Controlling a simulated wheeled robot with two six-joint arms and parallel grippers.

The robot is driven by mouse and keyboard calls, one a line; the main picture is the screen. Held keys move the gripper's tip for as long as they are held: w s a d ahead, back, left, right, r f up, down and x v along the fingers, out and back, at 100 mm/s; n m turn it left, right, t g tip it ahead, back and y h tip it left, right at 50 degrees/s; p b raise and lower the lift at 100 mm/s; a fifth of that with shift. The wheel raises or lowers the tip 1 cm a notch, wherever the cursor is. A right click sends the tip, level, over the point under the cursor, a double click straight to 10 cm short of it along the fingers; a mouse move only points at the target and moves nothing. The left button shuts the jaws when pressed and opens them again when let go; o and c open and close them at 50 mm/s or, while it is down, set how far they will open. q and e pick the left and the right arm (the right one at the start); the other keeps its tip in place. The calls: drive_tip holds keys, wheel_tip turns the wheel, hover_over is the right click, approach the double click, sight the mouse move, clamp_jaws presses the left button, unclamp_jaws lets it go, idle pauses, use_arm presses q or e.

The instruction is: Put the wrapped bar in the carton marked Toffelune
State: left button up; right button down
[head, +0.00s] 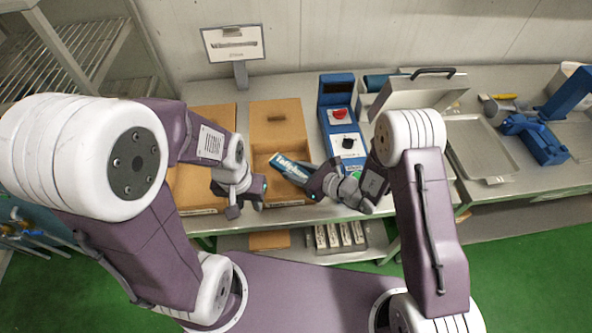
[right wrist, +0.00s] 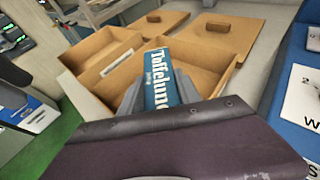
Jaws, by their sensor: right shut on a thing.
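The wrapped bar (head: 291,168) is blue with white lettering that reads Toffelune. It also shows in the right wrist view (right wrist: 161,82). My right gripper (head: 318,181) is shut on its near end, and the bar's free end points left over the right-hand carton. Two open brown cartons stand side by side, a left one (head: 184,181) and a right one (head: 283,200), each with a lid folded back. Their front labels are too small to read. My left gripper (head: 246,208) is open and empty, in front of the cartons.
A blue control box (head: 344,130) with a red and a black knob stands right of the cartons. A sign (head: 232,43) stands behind them. A metal tray (head: 482,147) and a blue tool (head: 535,138) lie farther right. Several pale bars sit on the shelf below.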

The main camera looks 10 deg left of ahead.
drive_tip(key=shift+f+b, duration=0.5)
drive_tip(key=shift+f, duration=0.1)
drive_tip(key=c, duration=0.9)
unclamp_jaws()
drive_tip(key=shift+o, duration=0.2)
drive_tip(key=shift+r, duration=0.1)
drive_tip(key=shift+r+p, duration=0.2)
drive_tip(key=shift+p, duration=0.1)
drive_tip(key=shift+r+p, duration=0.6)
drive_tip(key=shift+p, duration=0.1)
drive_tip(key=b+v, duration=0.2)
drive_tip(key=v, duration=0.9)
drive_tip(key=shift+s+d, duration=0.2)
drive_tip(key=shift+d, duration=0.2)
